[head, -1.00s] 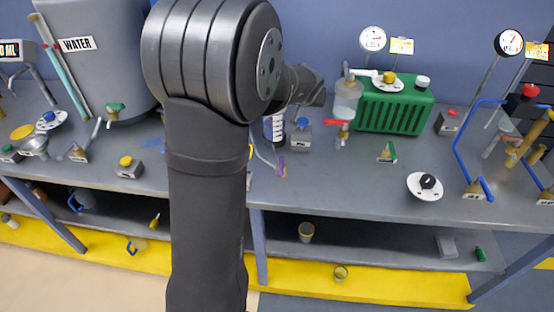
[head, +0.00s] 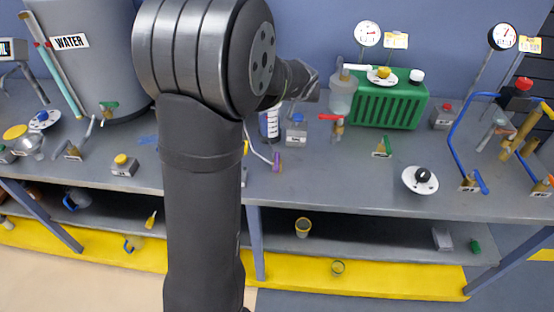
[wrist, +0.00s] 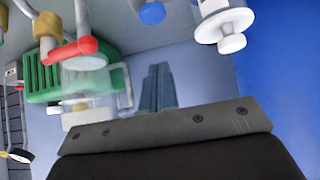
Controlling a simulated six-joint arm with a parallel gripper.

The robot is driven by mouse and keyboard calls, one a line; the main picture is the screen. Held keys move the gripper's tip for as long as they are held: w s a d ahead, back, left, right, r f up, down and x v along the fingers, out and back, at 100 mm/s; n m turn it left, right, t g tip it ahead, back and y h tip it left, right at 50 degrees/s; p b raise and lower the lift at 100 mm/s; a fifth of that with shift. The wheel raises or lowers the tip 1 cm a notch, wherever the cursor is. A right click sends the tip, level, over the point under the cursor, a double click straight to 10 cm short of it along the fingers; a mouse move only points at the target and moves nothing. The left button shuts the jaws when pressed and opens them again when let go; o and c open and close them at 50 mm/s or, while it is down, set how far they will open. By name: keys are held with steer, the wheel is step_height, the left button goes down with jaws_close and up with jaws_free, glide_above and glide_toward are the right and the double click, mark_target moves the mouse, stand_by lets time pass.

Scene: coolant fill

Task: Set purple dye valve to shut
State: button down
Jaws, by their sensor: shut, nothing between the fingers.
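A small purple-handled valve (head: 277,162) stands on the bench top just right of my arm, at the end of a thin bent grey pipe. Its handle looks short and upright; I cannot tell its exact setting. I cannot make it out in the wrist view. In the wrist view my gripper (wrist: 158,88) has its two grey fingers shut together with nothing between them. In the head view the dark end of my arm is above the back of the bench, up and right of the purple valve and apart from it. The fingertips are not clear there.
Behind the purple valve are a marked cylinder (head: 270,124) and a blue-topped box (head: 297,132). A red-handled valve (head: 337,122) and a green radiator (head: 388,100) stand to the right. A grey WATER tank (head: 95,75) is at left. Front middle bench is clear.

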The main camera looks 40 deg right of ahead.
steer(key=c, duration=1.9)
jaws_free()
steer(key=shift+c, duration=0.2)
steer(key=o, duration=0.3)
steer(key=shift+w+a, duration=0.2)
steer(key=shift+a, duration=0.1)
steer(key=o, duration=0.3)
steer(key=a, duration=0.1)
steer(key=w+a+y, duration=0.1)
steer(key=a+n+y, duration=0.1)
steer(key=a, duration=0.1)
steer(key=shift+w+g, duration=0.25)
steer(key=shift+g, duration=0.15)
steer(key=g+y, duration=0.3)
steer(key=g, duration=0.4)
glide_toward(276, 162)
steer(key=f, duration=0.5)
steer(key=s+d+f, duration=0.1)
steer(key=f, duration=0.2)
steer(key=shift+f, duration=0.2)
steer(key=shift+c, duration=0.5)
jaws_close()
